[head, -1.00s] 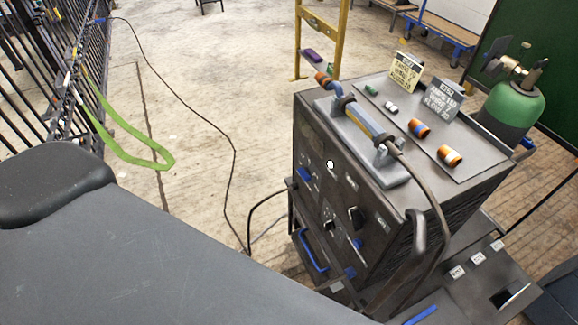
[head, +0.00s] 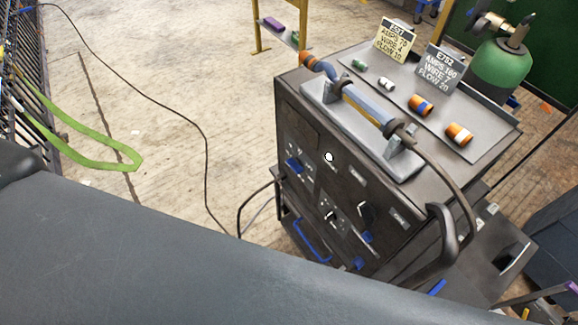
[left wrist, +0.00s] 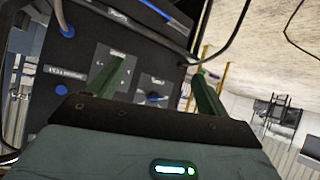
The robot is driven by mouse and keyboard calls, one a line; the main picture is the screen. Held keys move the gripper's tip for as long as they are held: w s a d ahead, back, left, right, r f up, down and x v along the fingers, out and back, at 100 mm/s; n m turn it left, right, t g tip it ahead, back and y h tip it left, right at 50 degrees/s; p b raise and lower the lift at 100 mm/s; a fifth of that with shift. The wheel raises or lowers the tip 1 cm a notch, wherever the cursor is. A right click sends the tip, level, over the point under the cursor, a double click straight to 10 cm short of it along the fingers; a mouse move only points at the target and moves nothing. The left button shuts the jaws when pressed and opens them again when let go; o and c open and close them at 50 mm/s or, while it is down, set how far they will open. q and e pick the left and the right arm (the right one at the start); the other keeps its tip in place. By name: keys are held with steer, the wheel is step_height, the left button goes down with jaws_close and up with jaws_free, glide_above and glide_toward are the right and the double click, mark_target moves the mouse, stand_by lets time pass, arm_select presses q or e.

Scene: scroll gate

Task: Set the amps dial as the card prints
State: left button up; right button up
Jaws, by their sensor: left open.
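The dark welding machine (head: 345,185) stands right of centre in the head view, with several knobs on its front. These include a black knob (head: 365,211), a black-and-white dial (head: 331,216) and a blue knob (head: 293,165). I cannot tell which is the amps dial. On top stand a cream card (head: 396,40) and a grey card (head: 438,72); the grey one seems to read AMPS 160, WIRE 7, FLOW 20. My left gripper (left wrist: 155,85) is open in the left wrist view, its green fingers apart before the panel, a blue-marked dial (left wrist: 154,97) showing between them. My right gripper is out of view.
A torch (head: 362,104) lies in a cradle on the machine, with orange cylinders (head: 420,104) beside it. A green gas bottle (head: 500,68) stands behind. A bent handle (head: 440,235) and cable stick out at the right.

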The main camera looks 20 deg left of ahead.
arm_select(q)
steer(key=w+d+m+t+h+b, duration=0.1)
steer(key=w+t+h+b, duration=0.15)
steer(key=w, duration=0.85)
steer(key=m+t+h+b, duration=0.1)
steer(key=m+h+b, duration=0.15)
steer(key=h, duration=0.25)
glide_toward(295, 166)
steer(key=f, duration=0.1)
steer(key=x, duration=0.8)
steer(key=shift+w+f+b, duration=0.2)
steer(key=shift+w+b, duration=0.15)
steer(key=shift+b, duration=0.05)
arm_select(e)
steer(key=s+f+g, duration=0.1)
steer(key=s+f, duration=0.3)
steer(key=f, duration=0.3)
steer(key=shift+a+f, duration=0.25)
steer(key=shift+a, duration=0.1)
arm_select(q)
steer(key=shift+a, duration=0.1)
steer(key=c, duration=1)
